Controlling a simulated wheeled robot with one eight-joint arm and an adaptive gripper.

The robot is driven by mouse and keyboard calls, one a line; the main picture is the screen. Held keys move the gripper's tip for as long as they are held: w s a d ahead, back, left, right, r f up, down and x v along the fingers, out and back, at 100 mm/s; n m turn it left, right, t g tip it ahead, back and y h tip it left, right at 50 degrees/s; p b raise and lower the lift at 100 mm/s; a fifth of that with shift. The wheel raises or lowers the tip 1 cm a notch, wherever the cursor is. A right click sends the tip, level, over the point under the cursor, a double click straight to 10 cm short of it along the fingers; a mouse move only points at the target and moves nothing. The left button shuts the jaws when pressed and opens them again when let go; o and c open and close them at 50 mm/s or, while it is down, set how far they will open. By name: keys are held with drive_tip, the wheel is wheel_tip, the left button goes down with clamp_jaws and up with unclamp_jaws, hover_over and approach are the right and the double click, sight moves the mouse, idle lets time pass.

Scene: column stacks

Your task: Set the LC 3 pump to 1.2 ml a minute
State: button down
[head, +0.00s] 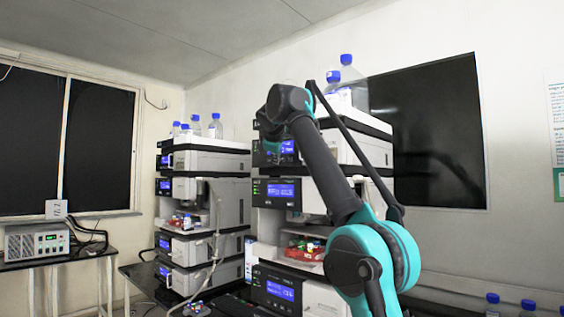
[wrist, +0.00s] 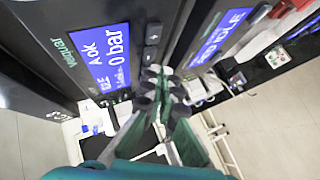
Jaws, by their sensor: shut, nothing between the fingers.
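In the wrist view a dark pump front (wrist: 40,60) has a lit blue display (wrist: 107,57) that shows "0 bar" and, it seems, "IDLE". Small dark keys (wrist: 152,35) sit beside the display. My gripper (wrist: 159,75) is shut and empty, its fingertips close to the lower keys; I cannot tell whether they touch. In the head view my arm reaches to the upper pump display (head: 280,147) of the nearer stack, and my gripper is mostly hidden there. I cannot read an LC 3 label or a flow value.
A second stack (head: 205,190) stands to the left, topped with blue-capped bottles (head: 215,127). Bottles (head: 352,80) also stand on the nearer stack. A grey box instrument (head: 37,242) sits on a table at far left. Another blue display (wrist: 220,35) shows in the wrist view.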

drive_tip(key=shift+s+a, duration=0.15)
drive_tip(key=shift+s+a, duration=0.75)
drive_tip(key=shift+s, duration=0.2)
drive_tip(key=shift+s+a, duration=0.7)
drive_tip(key=shift+s, duration=0.25)
idle(0.9)
drive_tip(key=s+a, duration=0.2)
drive_tip(key=s, duration=0.1)
drive_tip(key=shift+a, duration=0.15)
drive_tip(key=w+d, duration=0.5)
drive_tip(key=w, duration=0.2)
drive_tip(key=shift+d, duration=0.15)
idle(0.3)
drive_tip(key=shift+d, duration=0.1)
idle(1.4)
drive_tip(key=shift+w+d, duration=0.2)
drive_tip(key=shift+w, duration=0.1)
